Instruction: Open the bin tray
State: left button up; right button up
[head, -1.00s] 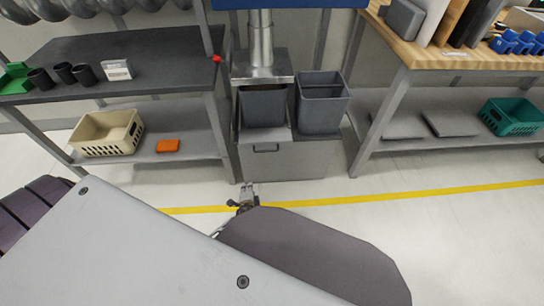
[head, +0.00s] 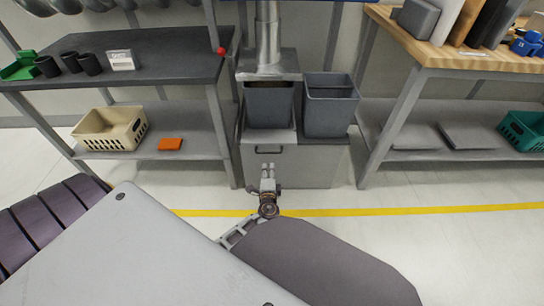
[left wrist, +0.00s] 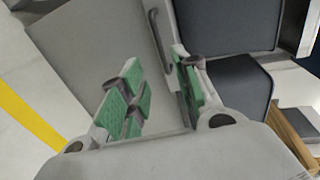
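The bin tray is a grey cabinet front (head: 302,170) with a dark bar handle (head: 269,149) near its top left. It looks shut. A grey bin (head: 269,108) stands above it under the metal chute, and a second grey bin (head: 331,110) stands to its right. My left gripper (head: 267,172) is in front of the tray, below the handle in the head view. In the left wrist view my left gripper (left wrist: 158,88) is open, its green-padded fingers apart and empty. The handle (left wrist: 160,42) lies beyond the fingertips there. My right gripper is not in view.
A dark-topped shelf table (head: 150,55) is at the left, with a beige crate (head: 110,130) and an orange box (head: 170,144) on its lower shelf. A wooden-topped bench (head: 450,55) is at the right. A yellow line (head: 400,211) crosses the clear floor.

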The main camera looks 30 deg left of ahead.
pick_arm(q)
jog(key=shift+w, duration=0.1)
dwell(0.3)
jog(key=shift+b+x, duration=1.75)
jog(key=shift+x, duration=5.1)
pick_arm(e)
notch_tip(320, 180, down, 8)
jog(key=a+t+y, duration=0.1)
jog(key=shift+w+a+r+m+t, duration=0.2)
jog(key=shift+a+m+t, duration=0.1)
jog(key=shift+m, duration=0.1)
pick_arm(q)
jog(key=shift+a, duration=0.1)
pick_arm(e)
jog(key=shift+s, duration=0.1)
pick_arm(q)
grip_shut()
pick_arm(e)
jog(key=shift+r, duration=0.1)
